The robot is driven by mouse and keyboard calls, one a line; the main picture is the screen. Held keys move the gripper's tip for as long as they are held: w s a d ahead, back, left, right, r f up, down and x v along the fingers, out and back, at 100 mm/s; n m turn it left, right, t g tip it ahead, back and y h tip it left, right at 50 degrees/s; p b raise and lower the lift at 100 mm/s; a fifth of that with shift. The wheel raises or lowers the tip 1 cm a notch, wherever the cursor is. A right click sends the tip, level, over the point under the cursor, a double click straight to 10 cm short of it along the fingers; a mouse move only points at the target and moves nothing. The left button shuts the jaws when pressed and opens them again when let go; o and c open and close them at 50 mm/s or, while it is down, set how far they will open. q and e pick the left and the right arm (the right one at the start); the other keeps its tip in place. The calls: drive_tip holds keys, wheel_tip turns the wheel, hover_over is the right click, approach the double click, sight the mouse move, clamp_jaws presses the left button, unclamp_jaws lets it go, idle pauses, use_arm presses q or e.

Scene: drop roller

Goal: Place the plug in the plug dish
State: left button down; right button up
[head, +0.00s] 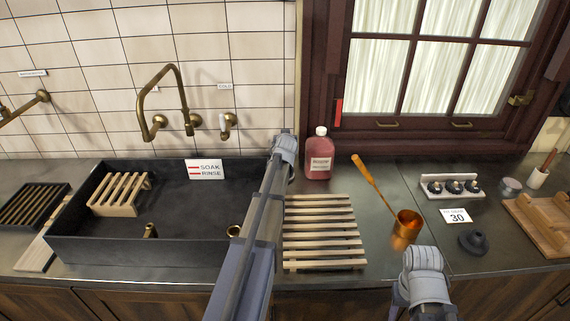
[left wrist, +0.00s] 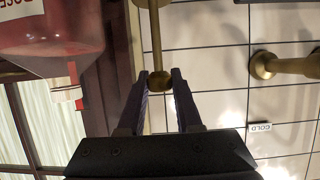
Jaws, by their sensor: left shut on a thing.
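My left gripper (left wrist: 160,77) is shut on the round knob of a brass plug (left wrist: 156,35). In the left wrist view, which is upside down, the plug's rod runs from the knob to a wider end cut off at the top edge. In the head view my left arm hides the plug; only the wrist end shows, in front of the tiled wall. My right arm's end is above the counter's front edge, its fingers not clearly visible. A dark round piece (head: 473,242) with a raised middle lies on the right counter; I cannot tell whether it is the plug dish.
A red soap bottle (head: 319,160), a slatted rack (head: 322,236) and a copper ladle (head: 407,228) are right of my left arm. A knob rack (head: 452,187) and a "30" card (head: 456,216) stand farther right.

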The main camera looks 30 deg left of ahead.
use_arm(q)
wheel_tip(320, 180, down, 8)
drive_tip(key=b, duration=0.7)
drive_tip(key=shift+r, duration=0.15)
use_arm(e)
wheel_tip(320, 180, down, 8)
drive_tip(key=shift+r, duration=0.1)
use_arm(q)
drive_tip(key=c, duration=0.6)
unclamp_jaws()
drive_tip(key=shift+r+p, duration=0.1)
drive_tip(key=shift+p, duration=0.2)
drive_tip(key=p+v, duration=0.4)
drive_tip(key=v, duration=0.8)
use_arm(e)
wheel_tip(320, 180, up, 5)
drive_tip(key=shift+f, duration=0.2)
